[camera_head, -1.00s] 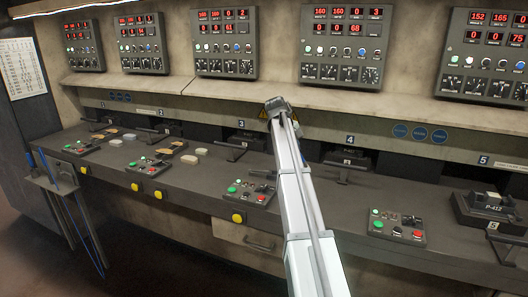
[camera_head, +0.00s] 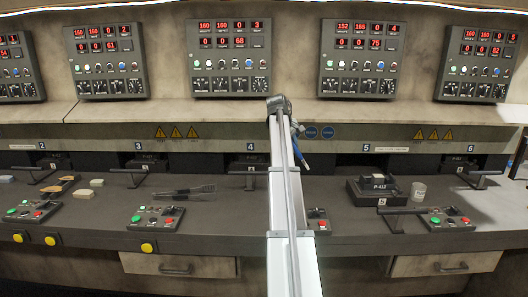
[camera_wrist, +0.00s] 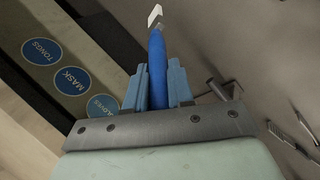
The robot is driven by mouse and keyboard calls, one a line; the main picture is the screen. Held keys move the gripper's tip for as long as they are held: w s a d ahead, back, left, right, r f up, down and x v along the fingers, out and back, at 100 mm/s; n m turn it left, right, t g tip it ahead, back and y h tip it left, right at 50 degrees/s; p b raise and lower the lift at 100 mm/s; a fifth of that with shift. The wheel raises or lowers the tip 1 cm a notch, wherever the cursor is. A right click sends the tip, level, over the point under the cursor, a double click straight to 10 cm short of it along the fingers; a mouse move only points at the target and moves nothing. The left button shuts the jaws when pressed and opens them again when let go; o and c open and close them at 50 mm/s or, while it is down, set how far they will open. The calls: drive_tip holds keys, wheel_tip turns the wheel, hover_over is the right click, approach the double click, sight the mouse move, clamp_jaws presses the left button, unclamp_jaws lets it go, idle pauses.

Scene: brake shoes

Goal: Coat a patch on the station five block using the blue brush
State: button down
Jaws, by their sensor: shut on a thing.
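The blue brush (camera_head: 303,157) hangs tip down from my gripper (camera_head: 296,130), just right of my arm, in the head view. In the wrist view my gripper (camera_wrist: 158,88) is shut on the blue handle of the brush (camera_wrist: 157,62), its pale bristles pointing away. The station five block (camera_head: 378,184), dark with a P-412 label, sits on its dark base below the number 5 sign, to the right of the brush and apart from it. My arm hides part of the bench near station four.
A pale cup (camera_head: 419,191) stands right of the block. A handle bar (camera_head: 400,212) and a button box (camera_head: 448,219) lie in front. Tongs (camera_head: 183,192) lie on the bench at left. Control panels (camera_head: 361,58) line the wall above.

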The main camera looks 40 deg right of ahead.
drive_tip(key=s+d+r+m, duration=0.1)
drive_tip(key=s+d+r, duration=0.4)
drive_tip(key=s+d, duration=0.5)
drive_tip(key=s+d+r, duration=0.5)
drive_tip(key=s+d, duration=0.4)
drive_tip(key=shift+g, duration=0.4)
drive_tip(key=shift+s+d+f, duration=0.1)
drive_tip(key=shift+d+f, duration=0.05)
drive_tip(key=shift+f, duration=1.2)
drive_tip(key=shift+s+d+f, duration=0.1)
drive_tip(key=shift+f, duration=1.2)
drive_tip(key=shift+r, duration=0.15)
